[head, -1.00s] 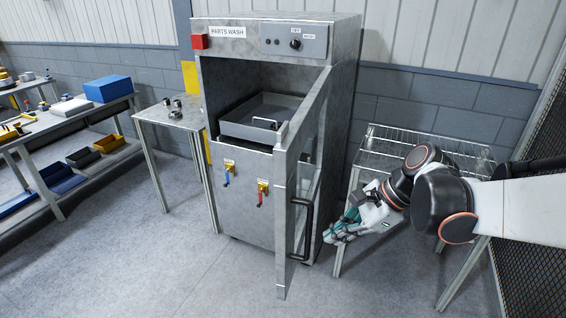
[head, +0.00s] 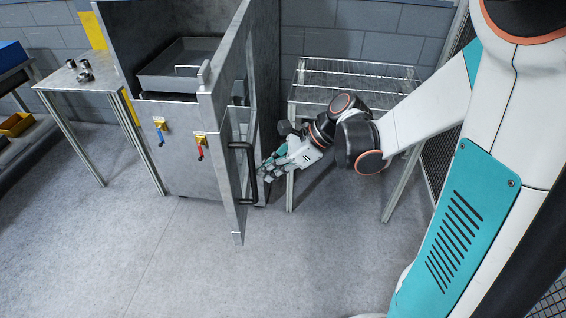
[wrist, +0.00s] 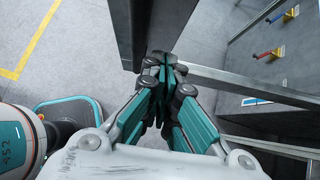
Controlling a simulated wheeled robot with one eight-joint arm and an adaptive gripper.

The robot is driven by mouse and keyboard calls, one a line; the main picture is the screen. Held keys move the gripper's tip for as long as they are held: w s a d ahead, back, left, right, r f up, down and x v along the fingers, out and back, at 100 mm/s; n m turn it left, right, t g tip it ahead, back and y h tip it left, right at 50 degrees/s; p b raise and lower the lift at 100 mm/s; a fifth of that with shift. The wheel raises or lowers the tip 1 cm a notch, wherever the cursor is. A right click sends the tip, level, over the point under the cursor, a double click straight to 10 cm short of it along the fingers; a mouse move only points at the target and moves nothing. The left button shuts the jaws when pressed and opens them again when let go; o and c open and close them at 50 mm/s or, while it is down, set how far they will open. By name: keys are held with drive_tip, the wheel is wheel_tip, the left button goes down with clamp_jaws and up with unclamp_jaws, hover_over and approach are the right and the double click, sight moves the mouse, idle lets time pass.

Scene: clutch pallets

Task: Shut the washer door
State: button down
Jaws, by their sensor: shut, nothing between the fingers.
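The parts washer (head: 174,165) is a grey metal cabinet. Its door (head: 233,120) stands open on the right side, swung out toward the camera. A black bar handle (head: 246,172) is on the door's right-hand face. My gripper (head: 264,175) is shut and empty, close to the right of the handle in the head view. In the wrist view the closed fingers (wrist: 166,62) point at a dark bar and the metal door edge. I cannot tell whether the fingertips touch the door or handle.
A grey tray (head: 178,80) sits inside the washer opening. Red and blue valve levers (head: 200,150) are on the front panel. A wire-rack table (head: 352,75) stands right of the washer, and a small table (head: 62,82) stands left. The floor in front (head: 150,260) is clear.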

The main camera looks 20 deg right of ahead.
sight(238, 181)
drive_tip(key=shift+w+a+f, duration=0.1)
drive_tip(key=shift+w+a, duration=0.15)
drive_tip(key=shift+a, duration=0.4)
drive_tip(key=shift+w+a+r, duration=0.1)
drive_tip(key=shift+w+a, duration=0.2)
drive_tip(key=shift+a, duration=0.4)
drive_tip(key=shift+w+a+f, duration=0.1)
drive_tip(key=shift+w+a, duration=0.15)
drive_tip(key=shift+a, duration=0.4)
